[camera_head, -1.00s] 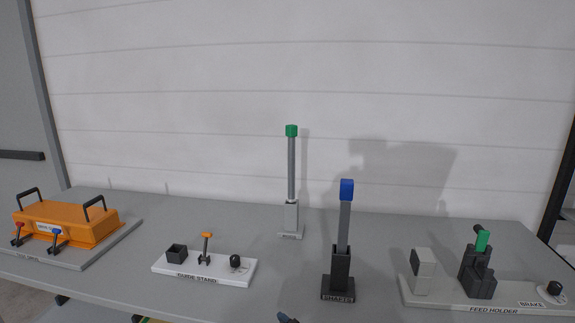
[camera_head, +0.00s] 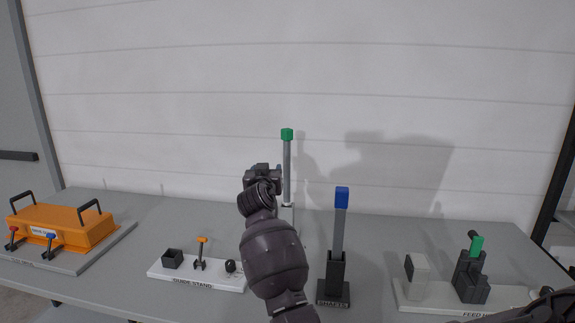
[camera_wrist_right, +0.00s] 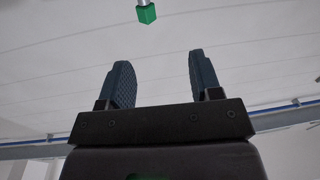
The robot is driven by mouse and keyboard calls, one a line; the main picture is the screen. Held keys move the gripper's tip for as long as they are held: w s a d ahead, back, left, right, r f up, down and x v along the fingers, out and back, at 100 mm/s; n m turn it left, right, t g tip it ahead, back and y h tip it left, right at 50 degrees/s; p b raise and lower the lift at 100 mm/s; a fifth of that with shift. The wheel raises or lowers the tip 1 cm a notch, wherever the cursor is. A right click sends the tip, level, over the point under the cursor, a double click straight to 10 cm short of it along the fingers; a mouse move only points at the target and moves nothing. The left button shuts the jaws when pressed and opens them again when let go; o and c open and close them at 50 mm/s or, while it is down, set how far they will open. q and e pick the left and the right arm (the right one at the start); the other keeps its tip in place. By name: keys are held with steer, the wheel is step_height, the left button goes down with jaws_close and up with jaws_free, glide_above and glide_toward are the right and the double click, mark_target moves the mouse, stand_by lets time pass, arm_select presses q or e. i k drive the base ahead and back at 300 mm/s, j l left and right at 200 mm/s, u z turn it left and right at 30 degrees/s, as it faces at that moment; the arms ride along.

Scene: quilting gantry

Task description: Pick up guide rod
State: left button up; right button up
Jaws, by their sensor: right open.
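A grey upright rod with a green cap (camera_head: 287,134) stands in a light grey holder at the back of the table. A second grey rod with a blue cap (camera_head: 342,195) stands in a black holder labelled SHAFTS, nearer the front; I cannot tell from labels which is the guide rod. My right gripper (camera_head: 263,172) is just left of the green-capped rod in the head view, its fingers mostly hidden by the wrist. In the right wrist view its two blue-grey fingers (camera_wrist_right: 160,80) are apart and empty, with the green cap (camera_wrist_right: 147,14) beyond them. My left gripper is not in view.
A white guide stand (camera_head: 196,275) with small fixtures is at left of centre. An orange box (camera_head: 62,226) with black handles is at far left. A white wall stands behind.

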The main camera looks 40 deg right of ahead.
mark_target(286, 134)
steer(key=i+l, duration=0.15)
steer(key=l, duration=0.25)
steer(key=i+l, duration=0.15)
steer(key=l, duration=0.2)
steer(key=i+l, duration=0.15)
steer(key=l, duration=0.25)
